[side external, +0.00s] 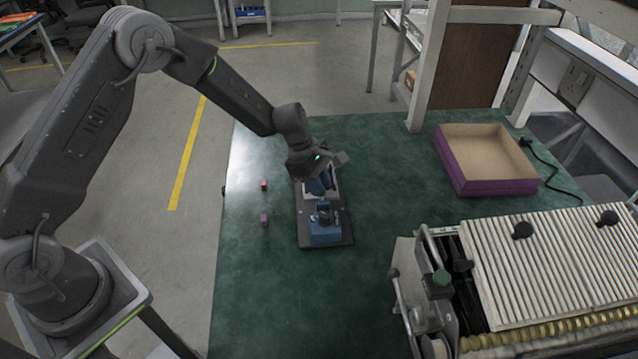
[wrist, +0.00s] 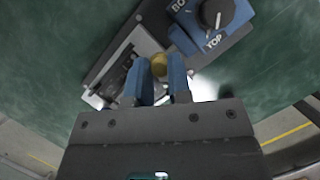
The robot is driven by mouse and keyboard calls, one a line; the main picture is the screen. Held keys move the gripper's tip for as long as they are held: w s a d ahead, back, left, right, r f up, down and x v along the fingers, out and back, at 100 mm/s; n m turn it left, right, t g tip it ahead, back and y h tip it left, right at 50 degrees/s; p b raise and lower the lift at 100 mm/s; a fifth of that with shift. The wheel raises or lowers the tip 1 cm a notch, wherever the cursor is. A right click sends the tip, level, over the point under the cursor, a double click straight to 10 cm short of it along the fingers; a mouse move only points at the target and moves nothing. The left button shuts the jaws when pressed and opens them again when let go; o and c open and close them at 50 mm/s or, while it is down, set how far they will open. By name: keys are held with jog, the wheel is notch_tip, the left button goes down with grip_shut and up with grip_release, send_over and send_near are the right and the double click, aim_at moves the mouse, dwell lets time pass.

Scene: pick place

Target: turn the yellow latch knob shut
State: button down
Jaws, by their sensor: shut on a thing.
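The yellow latch knob (wrist: 159,64) shows in the wrist view between the blue fingers of my gripper (wrist: 162,76). The fingers are shut on it, one on each side, and cover part of it. The knob belongs to a silvery latch piece (wrist: 122,72) on a dark board (wrist: 94,75). In the side view my gripper (side external: 320,186) reaches down to the far end of the dark board (side external: 343,238), and the knob is hidden there. I cannot tell the latch's position.
A blue box (side external: 325,235) with a dark dial stands on the near end of the board. Two small pink blocks (side external: 264,220) lie left of it on the green table (side external: 390,150). A purple-sided tray (side external: 500,187) and a ribbed machine (side external: 560,260) stand to the right.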

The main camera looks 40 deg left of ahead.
jog(key=m+g, duration=0.1)
jog(key=m, duration=0.1)
jog(key=m+g, duration=0.1)
jog(key=m, duration=0.2)
jog(key=shift+w, duration=0.2)
jog(key=m, duration=0.2)
jog(key=m+g+y, duration=0.1)
jog(key=m, duration=0.2)
jog(key=shift+g, duration=0.3)
jog(key=shift+m, duration=0.3)
jog(key=c, duration=1.3)
grip_release()
jog(key=shift+c, duration=0.2)
jog(key=shift+w+r, duration=0.1)
jog(key=shift+r, duration=0.05)
jog(key=v, duration=1.3)
jog(key=shift+w+r, duration=0.15)
jog(key=shift+r, duration=0.15)
